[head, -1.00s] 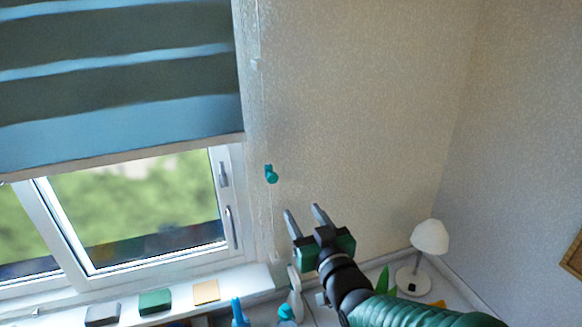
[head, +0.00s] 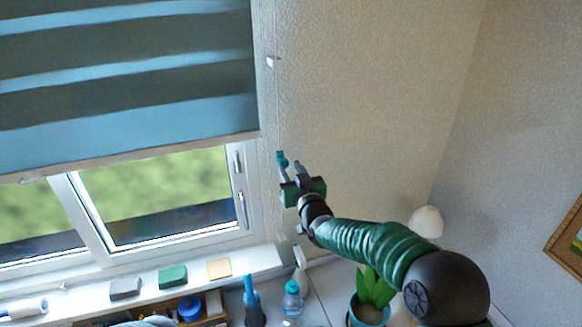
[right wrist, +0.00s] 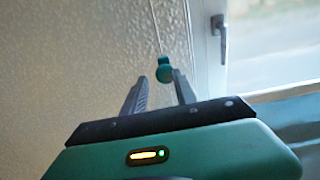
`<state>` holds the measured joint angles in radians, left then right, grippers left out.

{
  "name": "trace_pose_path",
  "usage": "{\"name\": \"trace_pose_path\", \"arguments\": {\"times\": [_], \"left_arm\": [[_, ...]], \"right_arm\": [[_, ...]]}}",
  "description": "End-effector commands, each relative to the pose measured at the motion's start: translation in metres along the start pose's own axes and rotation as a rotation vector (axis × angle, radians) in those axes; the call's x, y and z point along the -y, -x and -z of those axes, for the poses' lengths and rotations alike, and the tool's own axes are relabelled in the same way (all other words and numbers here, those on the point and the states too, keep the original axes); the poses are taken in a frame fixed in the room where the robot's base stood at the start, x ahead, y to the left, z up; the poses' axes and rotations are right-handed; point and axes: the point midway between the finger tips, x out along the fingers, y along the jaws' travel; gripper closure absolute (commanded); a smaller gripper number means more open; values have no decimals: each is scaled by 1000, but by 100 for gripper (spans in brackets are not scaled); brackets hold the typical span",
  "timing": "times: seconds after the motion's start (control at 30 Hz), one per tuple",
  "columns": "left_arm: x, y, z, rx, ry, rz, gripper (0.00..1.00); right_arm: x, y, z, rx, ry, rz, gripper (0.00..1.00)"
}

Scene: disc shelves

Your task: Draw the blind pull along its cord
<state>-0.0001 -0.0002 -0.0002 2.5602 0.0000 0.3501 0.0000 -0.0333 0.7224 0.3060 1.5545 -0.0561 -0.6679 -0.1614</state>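The blind pull (head: 282,158) is a small teal knob on a thin cord beside the window. In the right wrist view the pull (right wrist: 164,70) sits at the fingertips, in line with the gap and closer to the right-hand finger. My right gripper (head: 290,164) is open, with its fingers pointing up at the pull. In the wrist view the two fingers (right wrist: 159,82) stand apart, and I cannot tell whether either touches the pull. The blue-grey striped blind (head: 125,100) hangs over the upper window. My left gripper is not in view.
A small pale cord fitting (head: 273,62) is on the wall above the pull. The window handle (head: 241,208) is left of the gripper. Coloured blocks (head: 173,276) lie on the sill. Bottles (head: 292,303), a potted plant (head: 370,300) and a white lamp (head: 426,222) stand below.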

Motion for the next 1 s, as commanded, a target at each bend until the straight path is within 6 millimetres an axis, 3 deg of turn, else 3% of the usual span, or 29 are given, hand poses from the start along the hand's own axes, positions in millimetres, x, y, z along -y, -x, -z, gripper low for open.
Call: {"name": "trace_pose_path", "arguments": {"times": [0.07,0.1,0.3,1.0], "left_arm": [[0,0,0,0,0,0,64],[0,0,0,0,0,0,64],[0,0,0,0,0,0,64],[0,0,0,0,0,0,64]], "right_arm": [[8,-2,5,-11,1,15,51],[8,-3,5,-11,0,16,76],[6,-4,4,-11,-3,17,100],[4,-5,3,-9,-3,13,100]]}}
